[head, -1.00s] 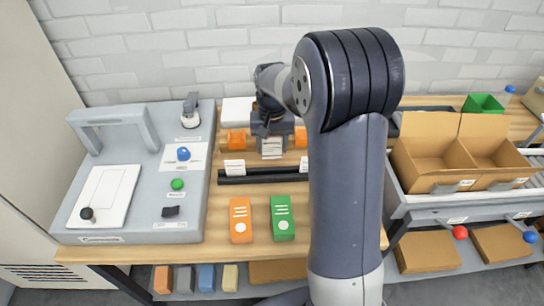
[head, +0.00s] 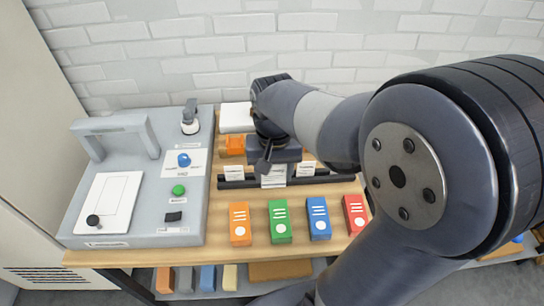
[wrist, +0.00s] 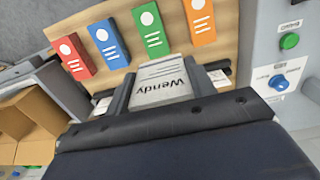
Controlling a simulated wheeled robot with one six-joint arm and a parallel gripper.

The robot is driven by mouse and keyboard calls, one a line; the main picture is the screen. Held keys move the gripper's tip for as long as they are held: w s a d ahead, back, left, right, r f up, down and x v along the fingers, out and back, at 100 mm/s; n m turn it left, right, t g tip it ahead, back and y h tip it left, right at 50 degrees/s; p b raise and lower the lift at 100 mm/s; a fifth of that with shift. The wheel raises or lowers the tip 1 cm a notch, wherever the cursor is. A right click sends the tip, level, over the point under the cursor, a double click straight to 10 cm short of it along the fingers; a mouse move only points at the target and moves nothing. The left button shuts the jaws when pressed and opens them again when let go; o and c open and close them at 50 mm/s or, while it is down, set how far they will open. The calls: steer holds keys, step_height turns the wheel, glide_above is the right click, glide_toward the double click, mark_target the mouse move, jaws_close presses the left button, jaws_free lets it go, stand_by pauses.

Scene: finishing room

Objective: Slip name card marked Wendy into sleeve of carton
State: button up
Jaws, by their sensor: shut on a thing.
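My gripper (head: 273,163) is shut on a white name card (wrist: 162,82). A brown cardboard carton (wrist: 38,112) shows at the left of the wrist view. Its sleeve cannot be made out, and my arm hides the carton in the head view.
Two other white cards, left (head: 234,172) and right (head: 306,169), stand at the rail. Orange (head: 240,223), green (head: 279,221), blue (head: 318,218) and red (head: 355,213) boxes line the table front. A grey panel (head: 135,228) with knobs fills the left.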

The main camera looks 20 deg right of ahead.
steer(key=s+a+r+p, duration=0.2)
steer(key=s+r+p, duration=0.2)
steer(key=s, duration=0.6)
steer(key=s+a+r+p, duration=0.2)
steer(key=s+r, duration=0.4)
steer(key=s, duration=0.3)
steer(key=shift+s+r+p, duration=0.25)
steer(key=shift+s+p, duration=0.1)
steer(key=shift+p, duration=0.55)
steer(key=shift+w, duration=0.15)
